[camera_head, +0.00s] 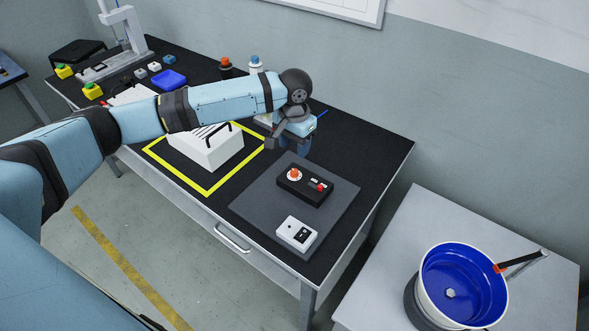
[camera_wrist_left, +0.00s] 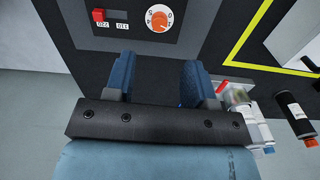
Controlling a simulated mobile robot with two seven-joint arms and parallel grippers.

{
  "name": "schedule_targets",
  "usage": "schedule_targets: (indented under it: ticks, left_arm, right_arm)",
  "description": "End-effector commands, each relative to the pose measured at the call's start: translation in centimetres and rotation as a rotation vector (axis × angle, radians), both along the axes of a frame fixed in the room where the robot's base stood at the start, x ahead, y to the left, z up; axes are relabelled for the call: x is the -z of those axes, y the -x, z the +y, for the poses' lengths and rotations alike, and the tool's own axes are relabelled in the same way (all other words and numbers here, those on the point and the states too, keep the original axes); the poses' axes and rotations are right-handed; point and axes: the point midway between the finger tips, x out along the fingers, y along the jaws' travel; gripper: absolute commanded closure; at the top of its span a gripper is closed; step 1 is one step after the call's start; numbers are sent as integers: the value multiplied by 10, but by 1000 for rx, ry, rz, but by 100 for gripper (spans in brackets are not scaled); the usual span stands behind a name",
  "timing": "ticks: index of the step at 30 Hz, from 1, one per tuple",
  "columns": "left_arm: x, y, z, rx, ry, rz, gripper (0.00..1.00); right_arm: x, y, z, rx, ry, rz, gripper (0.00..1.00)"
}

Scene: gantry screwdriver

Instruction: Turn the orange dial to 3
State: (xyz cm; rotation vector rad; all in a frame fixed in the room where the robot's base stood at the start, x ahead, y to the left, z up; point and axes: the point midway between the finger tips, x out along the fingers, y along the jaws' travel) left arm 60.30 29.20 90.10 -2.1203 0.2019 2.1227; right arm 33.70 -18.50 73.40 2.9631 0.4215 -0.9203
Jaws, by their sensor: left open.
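The orange dial (camera_head: 294,174) is a small round knob at the left end of a black control box (camera_head: 313,191) on a grey mat. My left gripper (camera_head: 297,143) is open and empty, behind the box and above the table, apart from the dial. Its two blue fingers (camera_wrist_left: 157,78) point toward the box side in the left wrist view. My right gripper is not in view.
A red switch (camera_head: 320,187) is beside the dial on the box. A white unit (camera_head: 297,233) stands in front on the mat (camera_head: 262,208). A white case (camera_head: 206,152) is to the left inside a yellow outline. A blue bowl (camera_head: 463,282) stands on the side table.

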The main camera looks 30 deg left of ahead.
Motion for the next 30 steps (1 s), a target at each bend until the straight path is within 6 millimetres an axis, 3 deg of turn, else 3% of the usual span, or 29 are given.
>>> schedule_targets:
  ticks: [6, 12, 18, 26, 30]
  left_arm:
    - [50, 1, 0, 1, -1, 2, 50]
    - [79, 0, -1, 1, 0, 0, 50]
    - [91, 0, -1, 1, 0, -2, 50]
    - [92, 0, -1, 2, 0, -2, 50]
    - [92, 0, -1, 2, 0, -2, 80]
  right_arm:
    - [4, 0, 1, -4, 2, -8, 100]
    - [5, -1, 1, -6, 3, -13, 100]
    - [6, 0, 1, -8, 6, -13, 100]
    - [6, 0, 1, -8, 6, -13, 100]
    - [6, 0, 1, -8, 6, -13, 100]
